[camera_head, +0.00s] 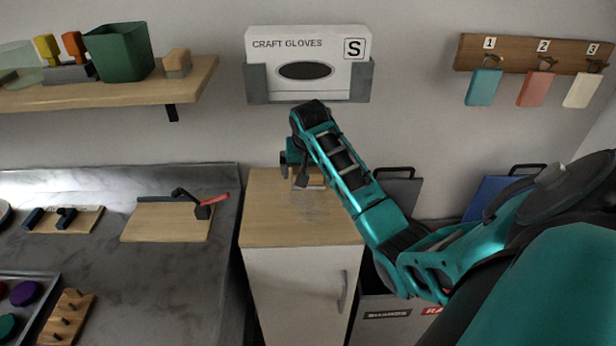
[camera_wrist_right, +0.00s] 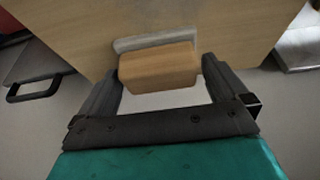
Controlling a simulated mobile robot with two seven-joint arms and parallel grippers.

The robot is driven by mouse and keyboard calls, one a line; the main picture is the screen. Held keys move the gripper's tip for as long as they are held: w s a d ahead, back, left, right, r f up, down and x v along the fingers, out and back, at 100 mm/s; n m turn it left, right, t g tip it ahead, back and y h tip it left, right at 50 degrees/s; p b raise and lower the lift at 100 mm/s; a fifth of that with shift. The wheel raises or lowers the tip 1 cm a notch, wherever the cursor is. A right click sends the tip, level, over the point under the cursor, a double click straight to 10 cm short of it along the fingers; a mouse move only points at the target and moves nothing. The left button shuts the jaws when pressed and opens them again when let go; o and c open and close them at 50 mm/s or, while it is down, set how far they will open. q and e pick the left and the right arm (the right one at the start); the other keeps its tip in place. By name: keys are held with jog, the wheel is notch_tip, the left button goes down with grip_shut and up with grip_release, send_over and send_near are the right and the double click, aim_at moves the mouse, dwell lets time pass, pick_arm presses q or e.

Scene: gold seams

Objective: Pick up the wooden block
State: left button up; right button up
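The wooden block (camera_wrist_right: 158,68) is a light brown rounded bar with a grey strip along its far side, seen over the pale wooden cabinet top in the right wrist view. My right gripper (camera_wrist_right: 160,75) is open, with one dark finger at each end of the block. The gaps at the ends look narrow, and I cannot tell whether either finger touches it. In the head view my right gripper (camera_head: 295,172) is low over the back of the cabinet top (camera_head: 290,230), and my arm hides most of what is there. My left gripper is not in view.
Left of the cabinet is a dark counter with a cutting board (camera_head: 165,222) bearing a red-handled tool. A shelf (camera_head: 60,97) above holds a green bin (camera_head: 119,52) and another small block (camera_head: 177,63). A glove box (camera_head: 306,62) hangs behind; bins stand right of the cabinet.

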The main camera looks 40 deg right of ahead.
jog(key=c, duration=1.1)
jog(key=shift+s+a+r, duration=0.25)
jog(key=shift+r, duration=0.1)
jog(key=shift+s+a+r, duration=1.2)
jog(key=shift+s+a, duration=0.2)
jog(key=shift+s, duration=0.3)
jog(key=shift+s+a+r, duration=1.25)
jog(key=shift+s+a, duration=0.2)
jog(key=shift+s, duration=0.25)
jog(key=shift+s+a+r, duration=1.2)
jog(key=shift+s+a, duration=0.2)
jog(key=shift+s, duration=0.3)
